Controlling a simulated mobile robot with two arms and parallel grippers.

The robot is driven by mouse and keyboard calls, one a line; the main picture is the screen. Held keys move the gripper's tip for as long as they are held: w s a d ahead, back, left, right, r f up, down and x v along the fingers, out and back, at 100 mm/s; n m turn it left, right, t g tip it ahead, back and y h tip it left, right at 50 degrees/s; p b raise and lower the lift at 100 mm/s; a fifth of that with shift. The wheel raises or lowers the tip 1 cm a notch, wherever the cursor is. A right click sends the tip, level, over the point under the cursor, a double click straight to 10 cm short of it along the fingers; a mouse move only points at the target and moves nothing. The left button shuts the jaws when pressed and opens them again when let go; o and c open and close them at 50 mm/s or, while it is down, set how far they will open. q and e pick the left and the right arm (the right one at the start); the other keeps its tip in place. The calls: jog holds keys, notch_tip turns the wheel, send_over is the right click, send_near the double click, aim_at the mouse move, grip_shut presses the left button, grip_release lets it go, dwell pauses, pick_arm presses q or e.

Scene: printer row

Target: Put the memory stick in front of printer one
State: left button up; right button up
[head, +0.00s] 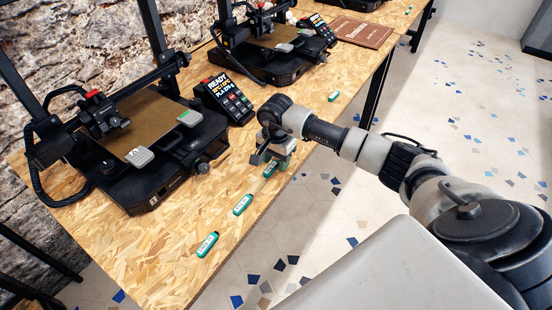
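Several green memory sticks with white labels lie along the front edge of the wooden table: a near one (207,244), a second (242,204), a third (270,171) and a far one (333,96). My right gripper (270,161) is low over the table edge, right at the third stick and partly covering it. Its fingers look apart; I cannot tell whether they touch the stick. The nearest printer (150,185) stands left of the sticks, with a second printer (275,65) behind it. I cannot read which is printer one. My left gripper is out of view.
A control box with a lit screen (224,100) stands right of the nearest printer, and a similar one (319,30) by the second. A brown book (362,34) lies farther back. The wooden table's (160,255) near left part is bare. Tiled floor lies right.

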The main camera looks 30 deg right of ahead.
aim_at(276, 162)
jog(key=shift+r, duration=0.15)
notch_tip(276, 162, up, 12)
dwell(0.5)
dwell(0.4)
